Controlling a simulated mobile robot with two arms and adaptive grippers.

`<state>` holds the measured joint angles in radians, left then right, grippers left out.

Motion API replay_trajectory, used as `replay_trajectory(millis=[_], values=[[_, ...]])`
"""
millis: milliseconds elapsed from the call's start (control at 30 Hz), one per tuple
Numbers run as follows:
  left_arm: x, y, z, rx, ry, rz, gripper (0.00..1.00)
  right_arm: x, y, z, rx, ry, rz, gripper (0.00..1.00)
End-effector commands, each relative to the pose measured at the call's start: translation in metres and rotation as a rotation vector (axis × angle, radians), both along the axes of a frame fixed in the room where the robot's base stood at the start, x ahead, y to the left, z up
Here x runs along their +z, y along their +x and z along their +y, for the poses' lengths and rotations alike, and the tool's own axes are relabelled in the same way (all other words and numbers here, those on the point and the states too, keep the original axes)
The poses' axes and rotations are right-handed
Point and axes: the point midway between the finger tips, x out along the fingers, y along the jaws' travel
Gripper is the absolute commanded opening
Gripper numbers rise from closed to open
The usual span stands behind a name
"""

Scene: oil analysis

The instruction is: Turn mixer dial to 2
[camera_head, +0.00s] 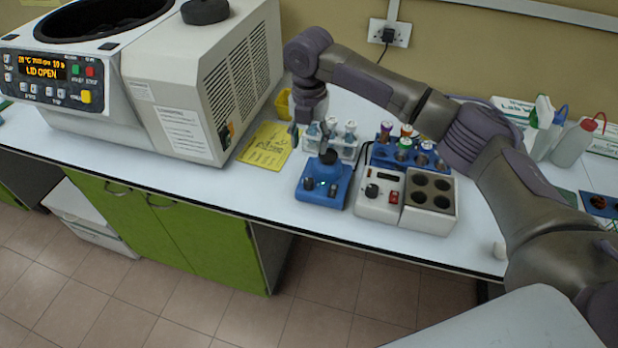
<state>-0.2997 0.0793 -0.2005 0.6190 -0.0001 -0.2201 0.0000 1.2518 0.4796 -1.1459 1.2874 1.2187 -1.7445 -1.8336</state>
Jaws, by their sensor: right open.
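The mixer (324,184) is a small blue box with a dark round cup on top. It stands on the white bench near the front edge. Small dark controls show on its front, one of them a knob (309,184); its setting is too small to read. My right gripper (307,133) points down behind and above the mixer, close to a white rack of vials. It is open and appears empty; its fingertips are small and partly lost against the vials. My left gripper is not in view.
A white vial rack (343,152) stands behind the mixer. A heating block (430,219) with its own black knob is close on the right. A large centrifuge (190,85) fills the left. A yellow sheet (267,144) lies between. Bare bench (240,190) is left of the mixer.

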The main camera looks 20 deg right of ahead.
Motion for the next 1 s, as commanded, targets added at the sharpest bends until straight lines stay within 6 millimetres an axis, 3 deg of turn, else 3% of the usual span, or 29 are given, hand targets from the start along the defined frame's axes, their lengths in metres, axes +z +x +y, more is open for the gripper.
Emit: replay_trajectory(millis=[600,800,1000], values=[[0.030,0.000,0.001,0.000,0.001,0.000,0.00,-0.114,-0.001,0.001,-0.003,0.000,0.002,0.55],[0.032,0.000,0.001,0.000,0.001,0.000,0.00,-0.131,0.000,0.000,-0.004,0.000,0.000,0.55],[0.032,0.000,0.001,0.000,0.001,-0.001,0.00,-0.133,0.000,0.000,-0.004,0.001,-0.001,0.55]])
